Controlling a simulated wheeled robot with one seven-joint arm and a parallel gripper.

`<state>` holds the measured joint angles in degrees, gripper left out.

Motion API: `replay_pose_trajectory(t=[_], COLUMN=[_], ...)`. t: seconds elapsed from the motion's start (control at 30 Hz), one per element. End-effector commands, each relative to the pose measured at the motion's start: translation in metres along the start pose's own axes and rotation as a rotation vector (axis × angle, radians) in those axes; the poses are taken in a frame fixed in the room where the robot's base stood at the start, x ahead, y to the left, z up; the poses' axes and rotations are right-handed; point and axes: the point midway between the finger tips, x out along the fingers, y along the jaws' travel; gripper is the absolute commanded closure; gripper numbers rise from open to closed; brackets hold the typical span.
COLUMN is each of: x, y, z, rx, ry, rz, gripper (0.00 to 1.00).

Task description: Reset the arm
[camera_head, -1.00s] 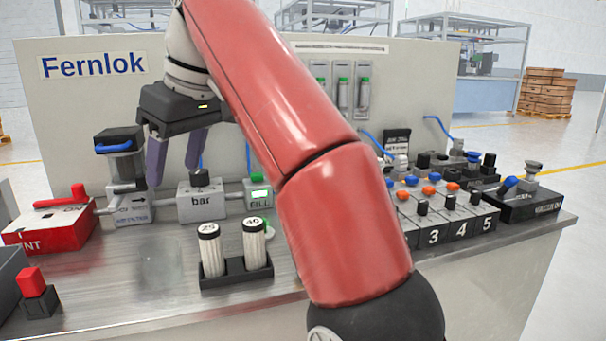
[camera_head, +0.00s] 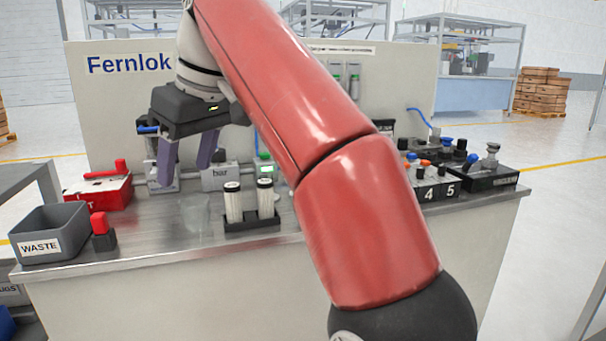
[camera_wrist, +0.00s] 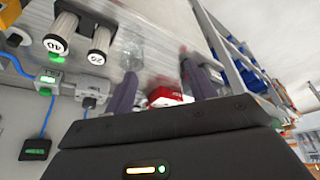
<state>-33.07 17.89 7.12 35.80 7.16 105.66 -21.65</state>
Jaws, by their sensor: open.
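My red arm (camera_head: 290,90) crosses the head view from the lower right to the upper left. My gripper (camera_head: 187,160) is open and empty, its two purple-grey fingers pointing down in front of the Fernlok panel (camera_head: 105,100). In the head view the fingers overlap the space near the air filter and the block marked "bar" (camera_head: 220,178). In the wrist view my gripper (camera_wrist: 160,90) has its fingers spread apart with nothing between them. Part of the bench behind my arm is hidden.
The bench (camera_head: 160,240) carries a grey WASTE bin (camera_head: 50,230), a red-topped black block (camera_head: 102,232), a red box (camera_head: 100,190), a black holder (camera_head: 250,222) with two white cylinders, and a numbered valve block (camera_head: 440,190) at right. Open floor lies beyond.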

Motion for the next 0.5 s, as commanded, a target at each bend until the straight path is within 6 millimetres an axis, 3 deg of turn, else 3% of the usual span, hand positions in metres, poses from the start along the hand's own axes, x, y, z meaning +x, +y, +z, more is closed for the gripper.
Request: replay_pose_trajectory(t=[0.27,0.5], x=[-0.005,-0.004], y=[0.017,0.038], z=[0.028,0.079], rx=[0.107,0.264], ry=[0.002,0.006], rz=[0.053,0.132], gripper=[0.44,0.44])
